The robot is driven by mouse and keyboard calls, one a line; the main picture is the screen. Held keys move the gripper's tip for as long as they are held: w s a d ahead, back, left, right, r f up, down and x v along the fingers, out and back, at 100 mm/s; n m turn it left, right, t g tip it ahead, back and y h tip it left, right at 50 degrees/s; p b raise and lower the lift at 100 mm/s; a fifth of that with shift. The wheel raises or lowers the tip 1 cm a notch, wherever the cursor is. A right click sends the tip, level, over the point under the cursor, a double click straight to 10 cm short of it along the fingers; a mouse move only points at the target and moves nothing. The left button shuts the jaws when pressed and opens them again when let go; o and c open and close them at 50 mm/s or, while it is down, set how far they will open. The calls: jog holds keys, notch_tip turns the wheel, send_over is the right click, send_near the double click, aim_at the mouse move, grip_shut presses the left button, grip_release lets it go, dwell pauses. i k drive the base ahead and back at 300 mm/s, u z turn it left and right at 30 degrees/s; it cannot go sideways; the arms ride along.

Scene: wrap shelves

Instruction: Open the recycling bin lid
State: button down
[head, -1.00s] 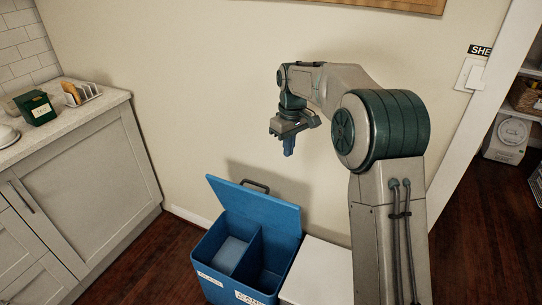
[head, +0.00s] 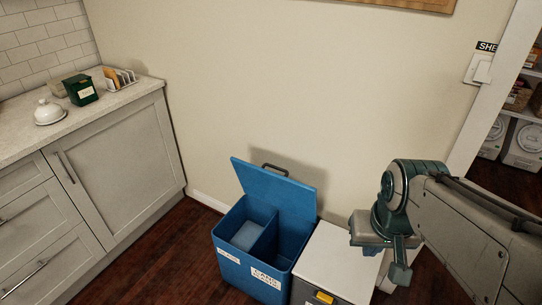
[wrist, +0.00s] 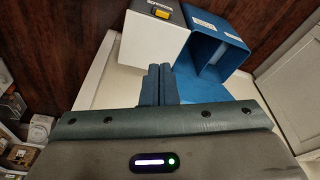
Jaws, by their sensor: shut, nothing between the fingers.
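The blue recycling bin (head: 236,272) stands on the floor by the wall, with two compartments showing. Its lid (head: 280,190) is open, raised at the back, with a dark handle (head: 275,168) at its top edge. My gripper (head: 400,273) is to the right of the bin, apart from the lid. In the wrist view my gripper (wrist: 158,70) has its two blue fingers together and empty. The blue bin (wrist: 208,42) shows there at the upper right, its inside partly in view.
A second bin with a white top (head: 335,255) and a yellow latch (head: 323,298) stands directly right of the blue bin. A counter with cabinets (head: 120,170) is on the left. A doorway to shelves (head: 520,110) is on the right. Floor shows between cabinets and bin.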

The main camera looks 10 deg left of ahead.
aim_at(299, 199)
jog(key=u, duration=0.75)
jog(key=k, duration=1)
jog(key=u, duration=0.6)
jog(key=i, duration=1.3)
jog(key=z, duration=1.6)
jog(key=i, duration=0.4)
jog(key=z, duration=0.25)
